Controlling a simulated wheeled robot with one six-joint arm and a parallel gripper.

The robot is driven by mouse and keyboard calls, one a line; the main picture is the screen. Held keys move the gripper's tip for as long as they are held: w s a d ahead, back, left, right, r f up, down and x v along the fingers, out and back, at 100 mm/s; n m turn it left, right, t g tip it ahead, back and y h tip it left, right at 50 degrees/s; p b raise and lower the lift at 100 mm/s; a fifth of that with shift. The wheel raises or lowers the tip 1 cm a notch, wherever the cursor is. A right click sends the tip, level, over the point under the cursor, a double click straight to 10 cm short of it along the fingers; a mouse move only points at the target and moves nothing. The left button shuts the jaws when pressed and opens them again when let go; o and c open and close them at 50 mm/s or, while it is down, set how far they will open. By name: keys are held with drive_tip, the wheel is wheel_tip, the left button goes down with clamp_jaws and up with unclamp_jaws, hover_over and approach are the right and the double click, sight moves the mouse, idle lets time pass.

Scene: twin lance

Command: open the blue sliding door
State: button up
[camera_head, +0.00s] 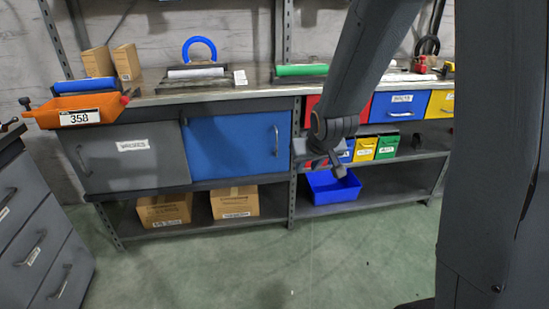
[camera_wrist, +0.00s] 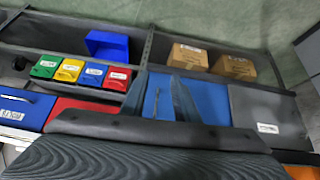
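The blue sliding door (camera_head: 235,148) fills the right half of a low cabinet under the workbench. A thin upright handle (camera_head: 276,141) stands near its right edge. A grey door (camera_head: 135,158) covers the left half, so no opening shows. My gripper (camera_head: 325,165) hangs to the right of the blue door, in front of the shelving, apart from the handle. In the wrist view, which is turned upside down, the blue door (camera_wrist: 212,98) and its handle (camera_wrist: 157,104) show between and beside my gripper's fingers (camera_wrist: 160,86). The fingers are spread, with nothing held.
Cardboard boxes (camera_head: 164,209) sit on the shelf below the cabinet. A blue bin (camera_head: 333,188) and small coloured bins (camera_head: 387,147) stand right of the door. An orange tray (camera_head: 78,112) is on the bench's left end. A grey drawer unit (camera_head: 40,240) stands left. The green floor (camera_head: 240,265) in front is clear.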

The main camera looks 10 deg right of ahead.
drive_tip(key=w+f+t+y+b, duration=0.1)
drive_tip(key=w+f+t+b, duration=0.3)
drive_tip(key=w, duration=0.5)
drive_tip(key=w+f+t+b, duration=0.2)
drive_tip(key=w+f+b, duration=0.3)
drive_tip(key=w+b, duration=0.3)
drive_tip(key=n+t+y+b, duration=0.25)
drive_tip(key=t+b, duration=0.25)
drive_tip(key=b, duration=0.6)
hover_over(276, 156)
drive_tip(key=shift+m, duration=0.35)
drive_tip(key=f, duration=0.4)
drive_tip(key=shift+w+d+f, duration=0.1)
drive_tip(key=shift+w+f, duration=0.2)
clamp_jaws()
